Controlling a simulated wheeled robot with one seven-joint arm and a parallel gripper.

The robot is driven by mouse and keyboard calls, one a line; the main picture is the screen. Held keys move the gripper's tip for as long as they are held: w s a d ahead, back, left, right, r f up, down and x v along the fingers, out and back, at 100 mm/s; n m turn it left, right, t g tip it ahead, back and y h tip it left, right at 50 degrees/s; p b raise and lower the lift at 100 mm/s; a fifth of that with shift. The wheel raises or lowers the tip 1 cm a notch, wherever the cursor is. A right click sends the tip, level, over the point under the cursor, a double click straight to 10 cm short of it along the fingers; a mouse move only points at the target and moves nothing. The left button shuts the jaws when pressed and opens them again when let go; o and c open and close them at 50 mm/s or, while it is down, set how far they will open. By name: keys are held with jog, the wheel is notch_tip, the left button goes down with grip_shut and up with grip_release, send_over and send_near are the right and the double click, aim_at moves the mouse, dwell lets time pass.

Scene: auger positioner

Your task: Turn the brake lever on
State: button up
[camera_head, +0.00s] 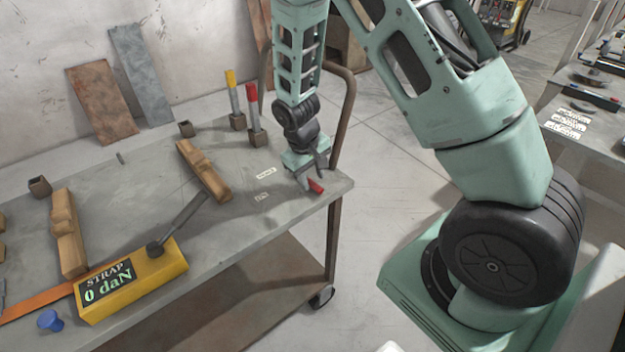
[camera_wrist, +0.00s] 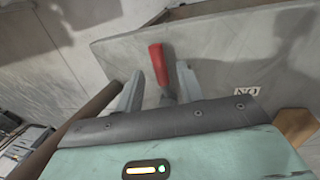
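The brake lever has a red handle (camera_head: 315,186) and sits at the right end of the workbench, near its corner. In the wrist view the red handle (camera_wrist: 158,64) stands between my two grey fingers, with its dark lower part running down between them. My gripper (camera_head: 307,178) is above the bench end, pointing down at the lever. In the wrist view my gripper (camera_wrist: 160,80) is open, with a gap visible on both sides of the handle. The lever's pivot is hidden. A small label (camera_wrist: 246,91) beside the lever reads "ON" upside down.
The workbench (camera_head: 225,225) holds wooden blocks (camera_head: 203,170), two upright posts with yellow (camera_head: 231,78) and red (camera_head: 252,93) tops, and a yellow strap gauge (camera_head: 160,275) reading 0 daN. A curved rail (camera_head: 348,110) rises behind my gripper. Open floor lies right of the bench.

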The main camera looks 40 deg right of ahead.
jog(key=shift+d+f, duration=0.1)
jog(key=shift+f, duration=0.65)
grip_shut()
